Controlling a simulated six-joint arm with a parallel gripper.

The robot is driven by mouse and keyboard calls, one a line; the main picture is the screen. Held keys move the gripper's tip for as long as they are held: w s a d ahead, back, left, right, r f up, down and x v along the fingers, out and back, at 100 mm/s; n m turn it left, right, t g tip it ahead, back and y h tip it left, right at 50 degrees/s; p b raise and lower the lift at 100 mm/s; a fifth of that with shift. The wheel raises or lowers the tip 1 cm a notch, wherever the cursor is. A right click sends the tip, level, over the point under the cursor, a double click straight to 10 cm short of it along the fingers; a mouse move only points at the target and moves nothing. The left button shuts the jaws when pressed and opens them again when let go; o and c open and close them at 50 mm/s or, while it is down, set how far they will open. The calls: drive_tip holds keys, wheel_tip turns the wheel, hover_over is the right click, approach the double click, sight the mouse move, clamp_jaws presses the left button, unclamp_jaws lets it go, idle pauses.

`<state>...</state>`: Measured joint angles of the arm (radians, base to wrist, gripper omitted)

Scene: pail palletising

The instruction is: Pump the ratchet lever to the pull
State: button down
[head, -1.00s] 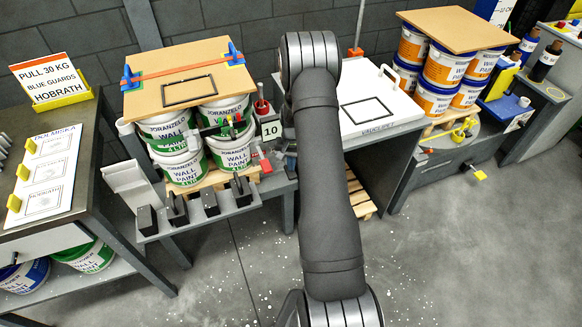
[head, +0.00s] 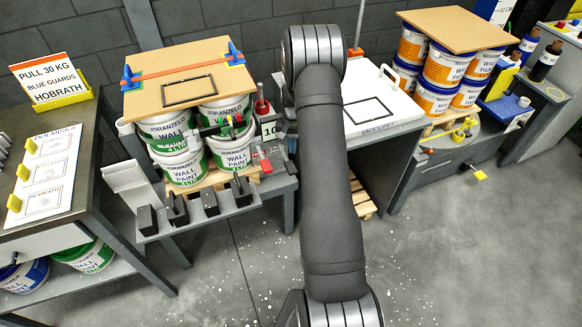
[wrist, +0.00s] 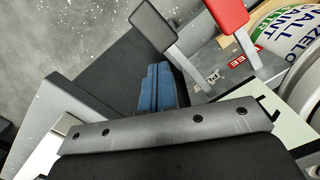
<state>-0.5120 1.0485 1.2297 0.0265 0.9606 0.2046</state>
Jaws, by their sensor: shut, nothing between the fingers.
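In the wrist view my gripper (wrist: 158,88) shows as two blue fingers pressed together with nothing between them. A lever with a dark paddle (wrist: 153,27) stands just beyond the fingertips, apart from them. A lever with a red paddle (wrist: 229,14) stands to its right, beside a red label (wrist: 236,62). In the head view the red paddle (head: 265,165) shows in front of the pail stack; my arm hides my gripper there. An orange strap (head: 185,72) crosses the stack's top board between blue guards (head: 235,52). The sign (head: 47,80) reads pull 30 kg, blue guards, Hobrath.
White and green paint pails (head: 232,150) stand close behind the levers. A shelf with several dark blocks (head: 210,198) is in front. A white-topped bench (head: 390,105) stands right of the stack. The speckled floor (head: 240,270) in front is open.

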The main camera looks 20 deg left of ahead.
wheel_tip(320, 180, up, 13)
drive_tip(key=w, duration=0.1)
drive_tip(key=shift+w+a, duration=0.15)
idle(1.0)
